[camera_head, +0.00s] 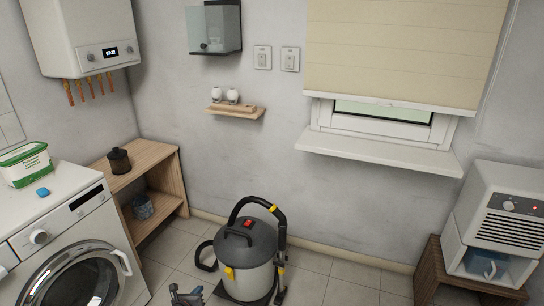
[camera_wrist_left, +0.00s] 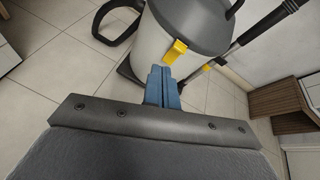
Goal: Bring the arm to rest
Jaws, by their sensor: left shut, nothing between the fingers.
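My left gripper (camera_head: 187,293) shows at the bottom edge of the head view, low and in front of the grey vacuum cleaner (camera_head: 247,258). In the left wrist view its blue fingers (camera_wrist_left: 160,75) are together, with nothing between them. The fingertips appear just below the vacuum's yellow latch in that picture; I cannot tell the exact gap. Most of my left arm is out of the head view. My right gripper is in neither view.
A white appliance (camera_head: 500,220) stands at the right on a wooden stand (camera_head: 432,275). Tiled floor is clear right of the vacuum.

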